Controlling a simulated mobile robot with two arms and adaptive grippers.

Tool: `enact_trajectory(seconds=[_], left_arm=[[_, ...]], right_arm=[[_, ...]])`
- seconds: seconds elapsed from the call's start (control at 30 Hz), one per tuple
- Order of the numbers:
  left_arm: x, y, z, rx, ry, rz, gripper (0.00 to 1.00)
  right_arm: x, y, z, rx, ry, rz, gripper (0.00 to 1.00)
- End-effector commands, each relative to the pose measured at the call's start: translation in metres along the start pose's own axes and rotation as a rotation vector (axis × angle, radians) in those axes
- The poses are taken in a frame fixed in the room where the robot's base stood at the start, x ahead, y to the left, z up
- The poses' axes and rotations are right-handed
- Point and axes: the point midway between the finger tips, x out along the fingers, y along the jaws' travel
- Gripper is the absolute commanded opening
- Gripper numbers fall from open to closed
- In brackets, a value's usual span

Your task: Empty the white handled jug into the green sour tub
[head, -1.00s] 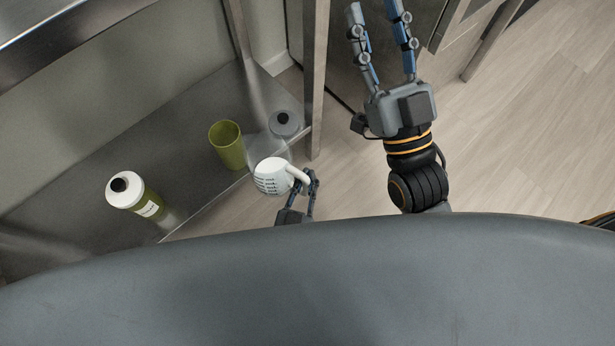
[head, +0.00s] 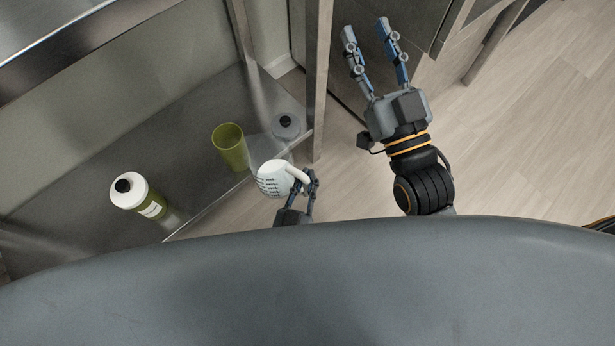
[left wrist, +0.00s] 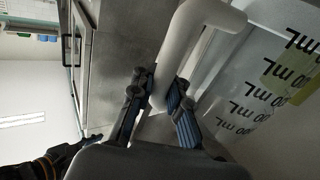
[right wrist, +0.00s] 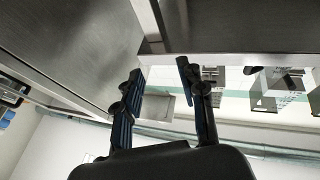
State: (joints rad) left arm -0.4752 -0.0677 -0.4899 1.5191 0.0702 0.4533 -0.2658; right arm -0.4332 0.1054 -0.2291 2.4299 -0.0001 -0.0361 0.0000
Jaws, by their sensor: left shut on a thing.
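The white handled jug (head: 272,180) is held beside the shelf edge in the head view, with measuring marks on its side. My left gripper (head: 309,182) is shut on its handle. In the left wrist view the white handle (left wrist: 182,50) sits between the fingers (left wrist: 158,108), and the marked jug wall (left wrist: 270,100) is at the right. The green tub (head: 230,150) stands open-topped on the shelf, just up and left of the jug. The jug's contents cannot be made out. My right gripper (head: 368,40) is open and empty; its spread fingers show in the right wrist view (right wrist: 160,85).
The metal shelf (head: 90,170) also holds a white-and-green bottle (head: 132,192) with a black cap at the left and a grey-capped clear bottle (head: 286,126) behind the jug. A metal post (head: 318,80) rises right of the shelf. Open floor (head: 530,130) lies at the right.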

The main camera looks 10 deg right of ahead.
Motion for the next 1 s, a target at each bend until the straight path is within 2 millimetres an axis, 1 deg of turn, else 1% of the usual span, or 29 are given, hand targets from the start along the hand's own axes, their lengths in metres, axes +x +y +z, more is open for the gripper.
enact_trajectory(seconds=[0.03,1.0], left_arm=[[0.001,0.0,-0.003,-0.002,0.003,0.0,0.0],[0.002,-0.004,-0.013,-0.064,-0.019,-0.001,0.0]], right_arm=[[0.0,0.001,0.002,-0.001,-0.014,0.001,0.4],[-0.011,0.005,0.049,-0.007,-0.285,0.01,0.4]])
